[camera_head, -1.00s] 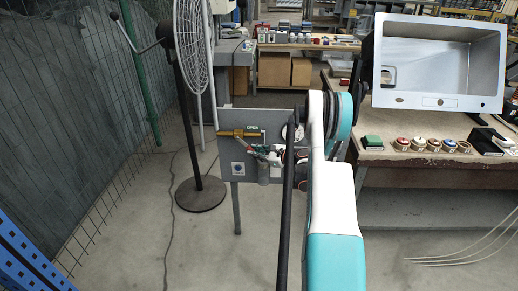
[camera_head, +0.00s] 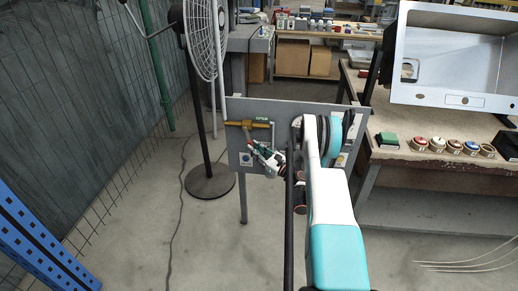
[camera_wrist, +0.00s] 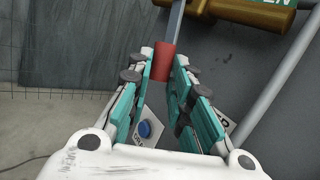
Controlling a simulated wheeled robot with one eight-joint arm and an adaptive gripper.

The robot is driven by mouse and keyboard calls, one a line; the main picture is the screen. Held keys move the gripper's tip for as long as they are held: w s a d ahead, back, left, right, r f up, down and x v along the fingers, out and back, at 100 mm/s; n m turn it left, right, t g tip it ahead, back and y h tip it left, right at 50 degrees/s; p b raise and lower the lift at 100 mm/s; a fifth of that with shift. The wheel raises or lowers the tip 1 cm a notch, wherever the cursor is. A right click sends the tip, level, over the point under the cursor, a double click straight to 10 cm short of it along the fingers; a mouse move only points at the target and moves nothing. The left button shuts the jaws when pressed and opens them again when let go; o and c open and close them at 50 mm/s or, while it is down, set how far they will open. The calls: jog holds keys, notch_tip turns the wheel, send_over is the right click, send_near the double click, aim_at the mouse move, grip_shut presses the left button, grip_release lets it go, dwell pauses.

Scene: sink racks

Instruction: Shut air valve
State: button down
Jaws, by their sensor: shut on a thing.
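The air valve has a brass body (camera_head: 248,124) on a grey panel in the head view, and its brass also shows at the top of the wrist view (camera_wrist: 236,12). A flat grey lever (camera_wrist: 176,22) hangs from it and ends in a red sleeve (camera_wrist: 163,62). My gripper (camera_wrist: 164,64) has its two teal-lined fingers on either side of the red sleeve and is shut on it. In the head view my gripper (camera_head: 254,148) is small, tilted, and just below the brass body. It hides most of the lever there.
The grey panel (camera_head: 236,183) stands on a post and carries a green OPEN label (camera_head: 262,119). A fan (camera_head: 209,182) stands left behind the panel. A workbench (camera_head: 425,158) with a sink (camera_head: 440,98) is at right.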

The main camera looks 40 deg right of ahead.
dwell(0.3)
jog(key=c, duration=1.7)
grip_release()
jog(key=shift+r, duration=0.1)
notch_tip(320, 180, up, 10)
jog(key=shift+w+f, duration=0.1)
